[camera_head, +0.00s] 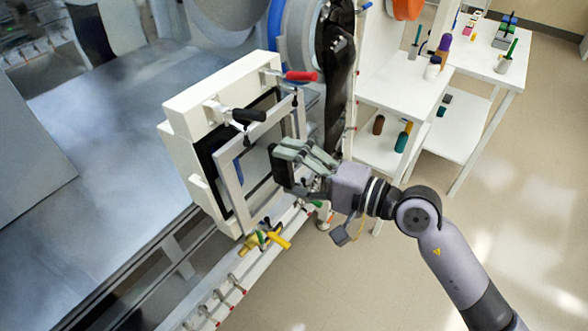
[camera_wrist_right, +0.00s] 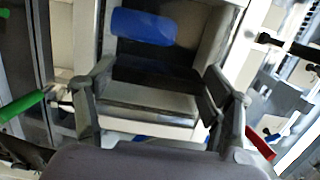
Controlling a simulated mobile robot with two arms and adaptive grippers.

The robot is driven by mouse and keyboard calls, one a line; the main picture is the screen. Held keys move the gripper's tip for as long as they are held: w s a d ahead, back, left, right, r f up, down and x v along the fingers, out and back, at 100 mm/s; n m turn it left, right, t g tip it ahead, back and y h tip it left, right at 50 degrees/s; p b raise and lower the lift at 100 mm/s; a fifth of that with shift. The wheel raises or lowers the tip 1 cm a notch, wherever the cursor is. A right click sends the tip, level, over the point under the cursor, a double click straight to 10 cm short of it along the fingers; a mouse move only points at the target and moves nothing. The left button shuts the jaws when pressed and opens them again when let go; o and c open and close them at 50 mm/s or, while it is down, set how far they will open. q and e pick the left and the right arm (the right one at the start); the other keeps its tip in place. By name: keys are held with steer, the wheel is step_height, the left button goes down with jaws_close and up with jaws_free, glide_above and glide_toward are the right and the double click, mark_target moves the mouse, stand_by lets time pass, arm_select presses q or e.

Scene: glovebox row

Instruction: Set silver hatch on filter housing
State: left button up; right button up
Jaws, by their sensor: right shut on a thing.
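The filter housing (camera_head: 185,135) is a white box frame with a dark opening, at the centre left of the head view. The silver hatch (camera_head: 228,178) is a grey, squarish frame in front of that opening, close to the housing face. I cannot tell whether it is seated or slightly apart. My right gripper (camera_head: 283,163) is at the hatch's right side, shut on it, with a dark part between its fingers. In the right wrist view, the gripper (camera_wrist_right: 158,95) has its fingers on either side of a dark and silver piece (camera_wrist_right: 150,103). My left gripper is out of view.
Clamps with red (camera_head: 301,76), black (camera_head: 248,115) and yellow (camera_head: 279,241) handles surround the housing. A green handle (camera_wrist_right: 22,105) shows in the wrist view. White shelves (camera_head: 398,90) with small items stand at the right. Open floor (camera_head: 400,285) lies at the lower right.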

mark_target(274, 163)
steer(key=shift+b+x, duration=0.4)
steer(key=shift+x, duration=1.35)
stand_by(0.9)
steer(key=shift+w+a+r+b, duration=0.1)
steer(key=shift+w+a+b, duration=0.1)
steer(key=shift+w+b, duration=0.2)
stand_by(0.8)
steer(key=o, duration=1.8)
